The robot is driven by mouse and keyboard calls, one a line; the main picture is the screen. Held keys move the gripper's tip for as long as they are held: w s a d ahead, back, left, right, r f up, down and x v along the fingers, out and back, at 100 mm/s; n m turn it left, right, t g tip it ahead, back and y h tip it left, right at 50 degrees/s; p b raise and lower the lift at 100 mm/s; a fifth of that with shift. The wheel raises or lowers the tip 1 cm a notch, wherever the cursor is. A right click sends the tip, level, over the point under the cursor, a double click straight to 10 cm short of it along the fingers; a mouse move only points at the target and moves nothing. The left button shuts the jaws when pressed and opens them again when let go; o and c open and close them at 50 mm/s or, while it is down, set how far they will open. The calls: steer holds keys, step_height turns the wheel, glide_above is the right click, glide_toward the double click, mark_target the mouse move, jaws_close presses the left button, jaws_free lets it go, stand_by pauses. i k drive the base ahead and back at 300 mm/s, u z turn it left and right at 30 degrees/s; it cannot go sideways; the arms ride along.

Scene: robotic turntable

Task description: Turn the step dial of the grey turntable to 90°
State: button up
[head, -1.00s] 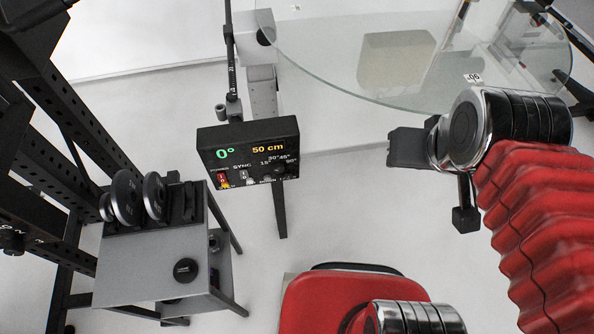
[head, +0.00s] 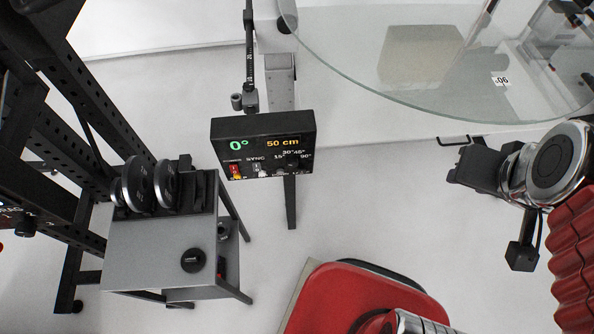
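The black control box (head: 262,128) hangs left of centre in the head view, with a green 0° and a yellow 50 cm on its display. The step dial (head: 291,164) is a small dark knob at its lower right, ringed by step marks up to 90°. Where its pointer stands is too small to tell. The turntable's clear glass disc (head: 400,85) is at the upper right. My gripper (head: 472,168) is the dark part on my wrist at the right, well apart from the box. Its fingers cannot be made out.
A grey cabinet (head: 160,260) with a black knob and two dark discs stands at the lower left, beside a black perforated frame (head: 50,130). A thin post (head: 249,50) rises behind the control box. White floor lies open between the box and my arm.

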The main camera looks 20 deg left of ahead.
mark_target(292, 161)
steer(key=k, duration=1.7)
steer(key=u, duration=1.5)
steer(key=i, duration=1)
